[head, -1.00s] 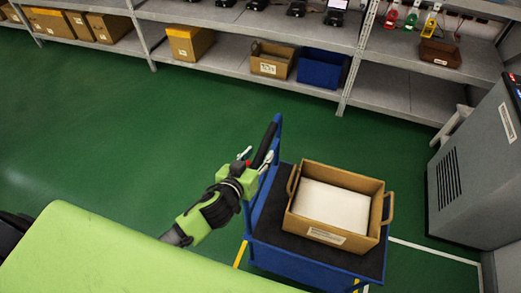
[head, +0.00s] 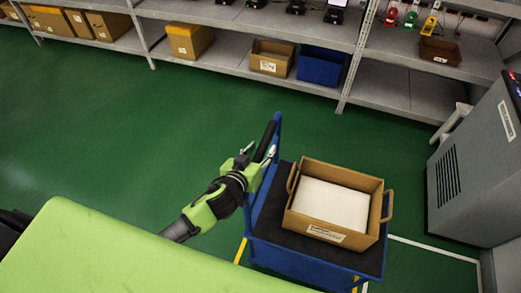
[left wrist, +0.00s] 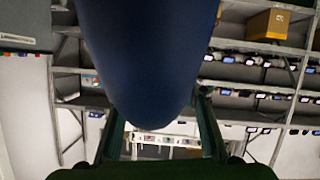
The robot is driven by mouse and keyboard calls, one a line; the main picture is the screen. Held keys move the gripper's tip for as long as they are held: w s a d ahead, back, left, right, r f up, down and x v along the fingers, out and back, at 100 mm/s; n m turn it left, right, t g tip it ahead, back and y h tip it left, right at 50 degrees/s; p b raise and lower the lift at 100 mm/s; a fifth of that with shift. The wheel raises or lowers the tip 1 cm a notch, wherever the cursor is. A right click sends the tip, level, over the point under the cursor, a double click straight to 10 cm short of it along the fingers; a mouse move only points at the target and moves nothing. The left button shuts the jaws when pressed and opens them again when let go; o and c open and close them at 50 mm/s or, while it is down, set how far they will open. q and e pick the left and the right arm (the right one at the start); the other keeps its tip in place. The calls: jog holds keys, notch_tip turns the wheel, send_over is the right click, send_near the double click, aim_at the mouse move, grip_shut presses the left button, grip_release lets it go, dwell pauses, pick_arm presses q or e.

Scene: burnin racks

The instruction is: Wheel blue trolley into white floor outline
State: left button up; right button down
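The blue trolley (head: 300,263) stands at lower centre right in the head view, with a dark deck and an upright handle (head: 265,140) on its left side. My left gripper (head: 258,152) is at this handle, its fingers apart on either side of the bar. In the left wrist view a large blue rounded part (left wrist: 150,70) lies between the spread fingers (left wrist: 160,135); firm contact cannot be made out. The white floor outline (head: 435,249) shows as lines to the right of the trolley; the trolley hides part of it. My right gripper is out of view.
A brown handled box (head: 334,237) with white contents sits on the trolley deck. A grey cabinet (head: 470,165) stands at right. Shelving (head: 235,68) with boxes and a blue bin (head: 320,68) runs along the back. Green floor (head: 110,130) at left is clear.

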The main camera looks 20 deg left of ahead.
pick_arm(q)
jog(key=v, duration=1.2)
jog(key=shift+r, duration=0.1)
